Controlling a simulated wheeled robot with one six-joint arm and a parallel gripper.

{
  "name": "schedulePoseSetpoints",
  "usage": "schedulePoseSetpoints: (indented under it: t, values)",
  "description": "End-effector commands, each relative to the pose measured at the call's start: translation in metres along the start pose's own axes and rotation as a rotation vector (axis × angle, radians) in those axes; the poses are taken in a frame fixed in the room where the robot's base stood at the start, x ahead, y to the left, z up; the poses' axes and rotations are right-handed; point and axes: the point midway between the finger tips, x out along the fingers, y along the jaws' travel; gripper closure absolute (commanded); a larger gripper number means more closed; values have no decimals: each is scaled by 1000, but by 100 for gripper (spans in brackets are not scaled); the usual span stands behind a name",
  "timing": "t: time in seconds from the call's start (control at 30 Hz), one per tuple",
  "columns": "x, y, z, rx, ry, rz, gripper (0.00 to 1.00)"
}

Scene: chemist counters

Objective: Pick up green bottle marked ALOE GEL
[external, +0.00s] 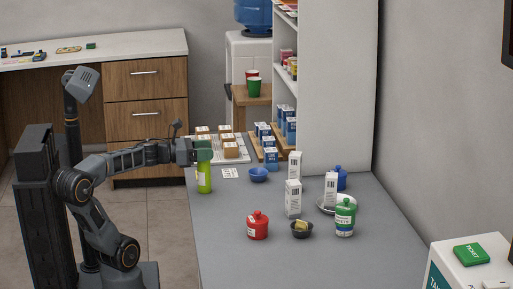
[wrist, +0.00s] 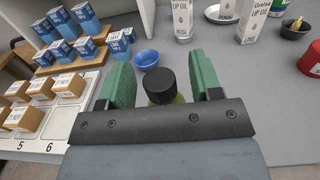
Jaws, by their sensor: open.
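A light green bottle (external: 204,178) stands upright near the left edge of the grey counter in the external view. In the wrist view its black cap (wrist: 161,86) and a little of its green body show between my fingers; its label cannot be read. My gripper (external: 203,152) is at the top of the bottle. In the wrist view my gripper (wrist: 160,85) is open, with one green finger pad on each side of the cap and a gap on both sides.
A blue bowl (external: 259,174) is just beyond the bottle. A white tray (wrist: 62,142) with brown boxes lies to the left in the wrist view. White cartons (external: 293,198), a red jar (external: 258,225) and a dark bowl (external: 302,229) stand to the right.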

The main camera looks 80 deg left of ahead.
Motion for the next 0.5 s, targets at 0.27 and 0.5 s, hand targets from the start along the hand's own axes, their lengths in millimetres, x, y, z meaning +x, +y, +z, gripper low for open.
schedulePoseSetpoints:
  t: [0.27, 0.5]
  values:
    - [13, 0, 0, -1, 1, 1, 41]
    - [13, 0, 0, 0, 1, 2, 50]
